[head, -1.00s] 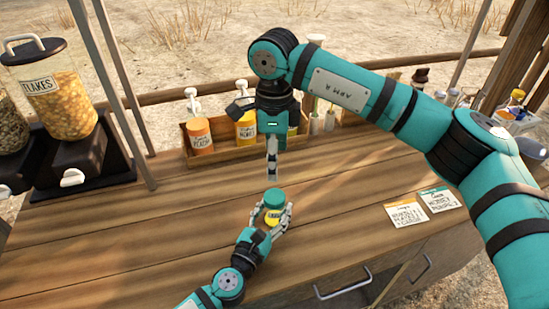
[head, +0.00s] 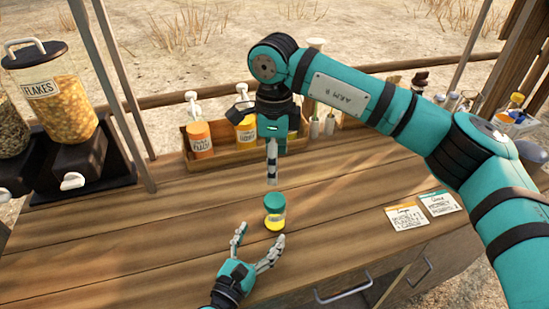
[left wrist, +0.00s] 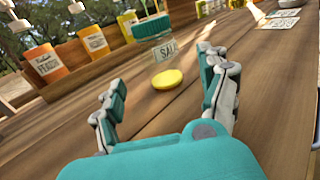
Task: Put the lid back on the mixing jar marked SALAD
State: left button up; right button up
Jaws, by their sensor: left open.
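The clear mixing jar (head: 273,213) stands upright on the wooden counter. Its label, partly readable as "SAL", shows in the left wrist view (left wrist: 165,50). A teal lid (head: 273,200) sits on top of it; this also shows in the left wrist view (left wrist: 152,25). My left gripper (head: 258,248) is open and empty, in front of the disc and apart from the jar. My right gripper (head: 272,183) points down just above the lid; its fingers show edge-on, so their opening is unclear.
A wooden rack (head: 220,153) with orange and yellow bottles stands behind the jar. A flakes dispenser (head: 65,100) is at the left. Two cards (head: 407,216) lie to the right, near the counter's front edge. The counter left of the jar is clear.

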pick_arm(q)
jog(key=shift+v, duration=2.2)
